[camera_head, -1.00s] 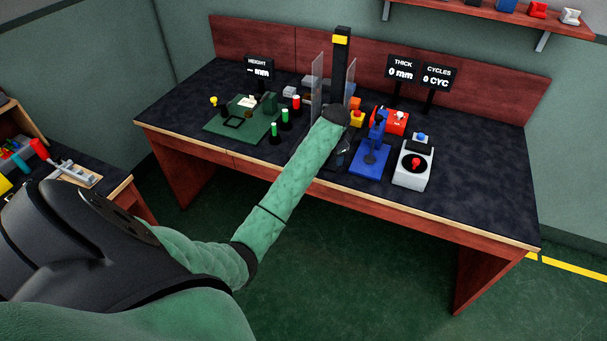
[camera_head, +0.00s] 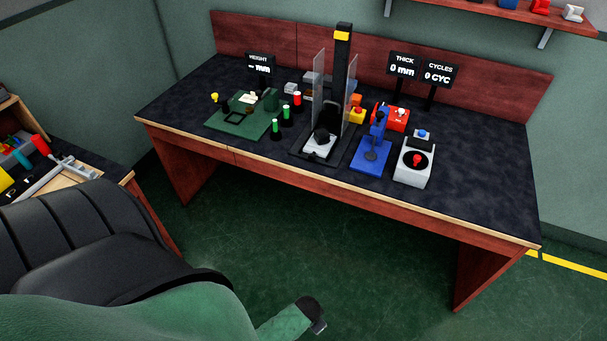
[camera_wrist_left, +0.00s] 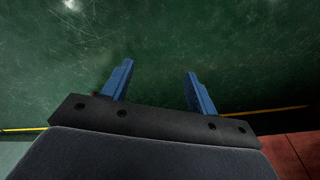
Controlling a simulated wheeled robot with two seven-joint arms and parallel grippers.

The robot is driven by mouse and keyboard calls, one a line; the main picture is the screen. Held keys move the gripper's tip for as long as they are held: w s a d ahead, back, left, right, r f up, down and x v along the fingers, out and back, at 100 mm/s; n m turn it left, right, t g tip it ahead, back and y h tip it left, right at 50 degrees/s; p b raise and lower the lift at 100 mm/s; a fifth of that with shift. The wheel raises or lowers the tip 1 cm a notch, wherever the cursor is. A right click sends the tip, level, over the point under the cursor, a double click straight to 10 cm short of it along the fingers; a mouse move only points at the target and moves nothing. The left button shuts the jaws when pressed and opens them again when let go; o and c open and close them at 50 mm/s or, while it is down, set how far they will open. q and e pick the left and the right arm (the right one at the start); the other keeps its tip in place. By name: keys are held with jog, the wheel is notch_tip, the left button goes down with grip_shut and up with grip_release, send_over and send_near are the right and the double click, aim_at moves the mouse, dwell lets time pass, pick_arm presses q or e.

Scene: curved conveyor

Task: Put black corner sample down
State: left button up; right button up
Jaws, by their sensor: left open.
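A small black piece (camera_head: 321,134) is at the pale base plate of the tall black press (camera_head: 342,68), between its clear side panels. It is too small to tell surely whether it is the black corner sample. My left gripper (camera_head: 318,327) is low in front of the bench, over the floor and well apart from the press. In the left wrist view its two blue fingers (camera_wrist_left: 158,85) are spread, with only green floor between them. My right gripper is not in view.
The bench (camera_head: 460,205) holds a green fixture board (camera_head: 222,128), a blue hand press (camera_head: 371,160) and a grey-white tester (camera_head: 413,165). Signs stand behind. A side table (camera_head: 112,192) with tools is at left. The floor in front of the bench is clear.

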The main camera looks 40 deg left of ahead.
pick_arm(q)
jog(key=s+d+f, duration=0.2)
jog(key=s+f, duration=0.2)
jog(key=s, duration=0.5)
jog(key=shift+s+d+f+n+g, duration=0.15)
jog(key=shift+d+f+n+g, duration=0.15)
jog(key=shift+d+g, duration=0.1)
